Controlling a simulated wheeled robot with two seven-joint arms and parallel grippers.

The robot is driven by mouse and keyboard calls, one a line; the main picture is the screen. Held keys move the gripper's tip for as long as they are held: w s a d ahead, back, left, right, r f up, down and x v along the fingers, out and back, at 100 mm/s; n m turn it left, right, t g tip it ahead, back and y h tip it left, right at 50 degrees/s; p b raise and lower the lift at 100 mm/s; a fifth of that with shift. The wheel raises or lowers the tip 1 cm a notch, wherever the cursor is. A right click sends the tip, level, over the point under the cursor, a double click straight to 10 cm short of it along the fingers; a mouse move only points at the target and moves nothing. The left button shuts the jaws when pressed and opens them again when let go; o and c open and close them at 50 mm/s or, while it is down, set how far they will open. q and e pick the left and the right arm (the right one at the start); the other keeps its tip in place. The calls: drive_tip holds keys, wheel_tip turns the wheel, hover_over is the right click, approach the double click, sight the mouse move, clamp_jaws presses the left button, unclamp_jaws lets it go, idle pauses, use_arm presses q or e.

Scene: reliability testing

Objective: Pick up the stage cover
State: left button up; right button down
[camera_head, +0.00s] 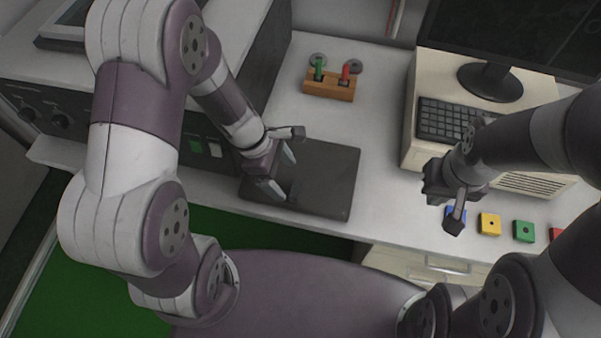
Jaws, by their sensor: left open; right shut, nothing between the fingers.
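A dark flat square plate (327,176), which looks like the stage cover, lies on the light worktop near its front edge. My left gripper (279,172) is over the left part of this plate with its fingers apart. A small dark upright part shows by the fingers; I cannot tell whether they touch it. The gripper hides the plate's left side. My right gripper (455,214) is shut and empty, above the worktop's front edge, in front of the blue block (457,212).
A wooden holder (330,88) with a green and a red piece stands behind the plate. A keyboard (446,119) and monitor (505,40) are at the right. Yellow (489,224), green (524,231) and red (557,234) blocks line the front edge. A large machine stands at the left.

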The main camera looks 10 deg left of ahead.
sight(294, 188)
use_arm(q)
drive_tip(key=b+x, duration=0.1)
drive_tip(key=x, duration=0.4)
drive_tip(key=shift+w+r, duration=0.1)
drive_tip(key=shift+w, duration=0.1)
drive_tip(key=shift+s+d+f, duration=0.1)
drive_tip(key=shift+d+f, duration=0.15)
drive_tip(key=shift+f, duration=0.15)
drive_tip(key=c, duration=1.3)
drive_tip(key=shift+o, duration=0.2)
drive_tip(key=shift+r, duration=0.15)
